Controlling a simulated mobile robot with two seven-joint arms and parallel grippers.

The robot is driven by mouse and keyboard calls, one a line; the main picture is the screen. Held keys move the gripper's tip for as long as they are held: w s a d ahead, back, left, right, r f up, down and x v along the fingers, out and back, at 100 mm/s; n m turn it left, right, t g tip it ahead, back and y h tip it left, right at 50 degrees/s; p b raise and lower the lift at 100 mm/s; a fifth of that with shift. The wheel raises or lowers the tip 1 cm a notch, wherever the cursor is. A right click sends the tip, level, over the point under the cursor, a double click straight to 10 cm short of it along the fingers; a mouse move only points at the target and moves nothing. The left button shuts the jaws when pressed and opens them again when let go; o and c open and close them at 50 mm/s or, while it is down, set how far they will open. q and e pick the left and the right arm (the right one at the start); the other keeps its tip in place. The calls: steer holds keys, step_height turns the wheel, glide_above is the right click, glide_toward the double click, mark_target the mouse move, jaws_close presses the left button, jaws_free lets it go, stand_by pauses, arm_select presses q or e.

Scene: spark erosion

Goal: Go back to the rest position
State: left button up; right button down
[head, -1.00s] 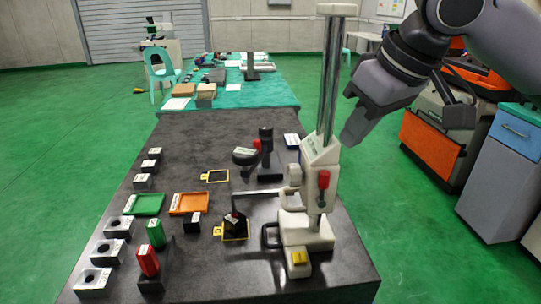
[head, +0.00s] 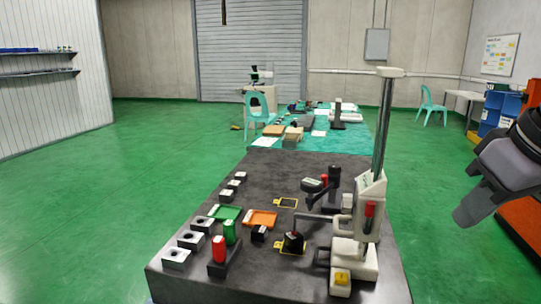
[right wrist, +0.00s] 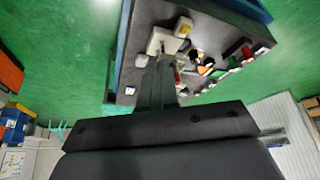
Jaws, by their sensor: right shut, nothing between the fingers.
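My right gripper (head: 467,216) hangs at the right edge of the head view, pointing down and left. It is shut and empty, apart from the table and in the air to the right of the white height-gauge-like stand (head: 352,262). In the right wrist view, the right gripper's dark fingers (right wrist: 158,72) lie together, with the table and the stand beyond them. My left gripper is in neither view.
A teal table (head: 300,140) stands behind. Green floor is clear to the left.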

steer(key=w+a+f+n+t+y, duration=0.1)
steer(key=w+a+f+y, duration=0.1)
steer(key=a+f, duration=0.45)
steer(key=w+a+f+t+y, duration=0.1)
steer(key=w+a+f+y, duration=0.2)
steer(key=f, duration=0.7)
steer(key=w+a+f+n+t+y, duration=0.1)
steer(key=a+f+y, duration=0.1)
steer(key=a+f, duration=0.6)
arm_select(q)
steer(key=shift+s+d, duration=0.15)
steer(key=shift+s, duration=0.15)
arm_select(e)
steer(key=s+d+f+m+h, duration=0.1)
steer(key=s+d+f+h, duration=0.1)
steer(key=s+d+f, duration=0.2)
steer(key=s+d+f+m+t+h, duration=0.1)
steer(key=s+d+f, duration=0.3)
steer(key=s+f, duration=0.4)
steer(key=s+d+f+t+h, duration=0.1)
steer(key=s+d+f+h, duration=0.2)
steer(key=s+f, duration=0.3)
step_height(320, 180, down, 5)
steer(key=shift+s+d+r+m, duration=0.15)
steer(key=shift+s+d+m, duration=0.05)
steer(key=shift+d+m, duration=0.25)
steer(key=shift+w+t, duration=0.1)
steer(key=shift+t, duration=0.2)
